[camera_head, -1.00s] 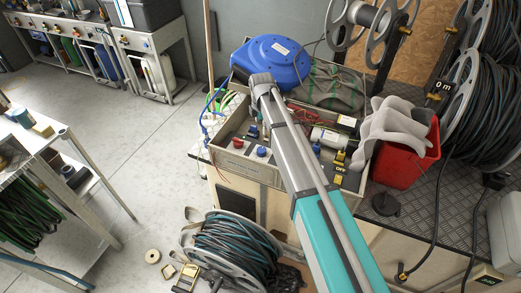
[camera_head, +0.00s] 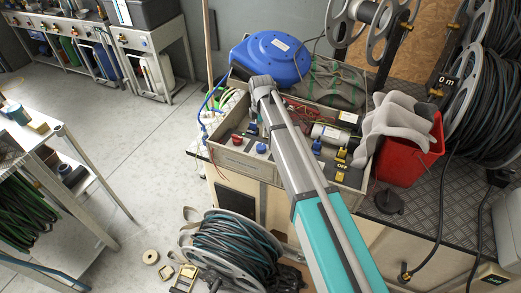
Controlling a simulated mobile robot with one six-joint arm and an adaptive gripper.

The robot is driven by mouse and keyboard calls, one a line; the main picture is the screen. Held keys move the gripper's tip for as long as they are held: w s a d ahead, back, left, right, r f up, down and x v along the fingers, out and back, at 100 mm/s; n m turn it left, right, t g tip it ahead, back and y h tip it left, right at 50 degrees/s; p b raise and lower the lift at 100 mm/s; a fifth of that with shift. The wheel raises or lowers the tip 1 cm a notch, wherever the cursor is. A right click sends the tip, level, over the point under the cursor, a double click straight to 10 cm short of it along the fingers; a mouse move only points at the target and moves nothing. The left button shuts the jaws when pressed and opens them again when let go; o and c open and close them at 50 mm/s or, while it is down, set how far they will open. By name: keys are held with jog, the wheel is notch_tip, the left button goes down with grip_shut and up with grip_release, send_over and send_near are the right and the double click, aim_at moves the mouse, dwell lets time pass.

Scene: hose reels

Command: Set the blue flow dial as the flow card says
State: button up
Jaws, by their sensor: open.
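A shallow grey box (camera_head: 232,160) with a control panel stands on the bench. A blue knob (camera_head: 262,148) sits on the panel, left of my arm, beside a red knob (camera_head: 237,139). Another blue knob (camera_head: 316,147) sits right of my arm, near yellow parts and an "OFF" label (camera_head: 342,166). I cannot tell which blue knob is the flow dial, nor read any setting. No flow card is legible. My arm crosses over the box and hides part of the panel. My gripper does not show; the visible arm end is a grey joint above the box's back left.
A blue hose reel (camera_head: 272,60) stands behind the box. A red bucket (camera_head: 408,150) with grey cloth is right of it, near large cable reels (camera_head: 485,105). A cable drum (camera_head: 235,250) lies on the floor in front. Open floor is at the left.

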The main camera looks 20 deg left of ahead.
aim_at(261, 146)
jog(key=shift+f+b, duration=5)
jog(key=shift+f, duration=0.25)
jog(key=c, duration=1)
jog(key=shift+a, duration=0.2)
jog(key=shift+c, duration=0.7)
jog(key=shift+d, duration=0.15)
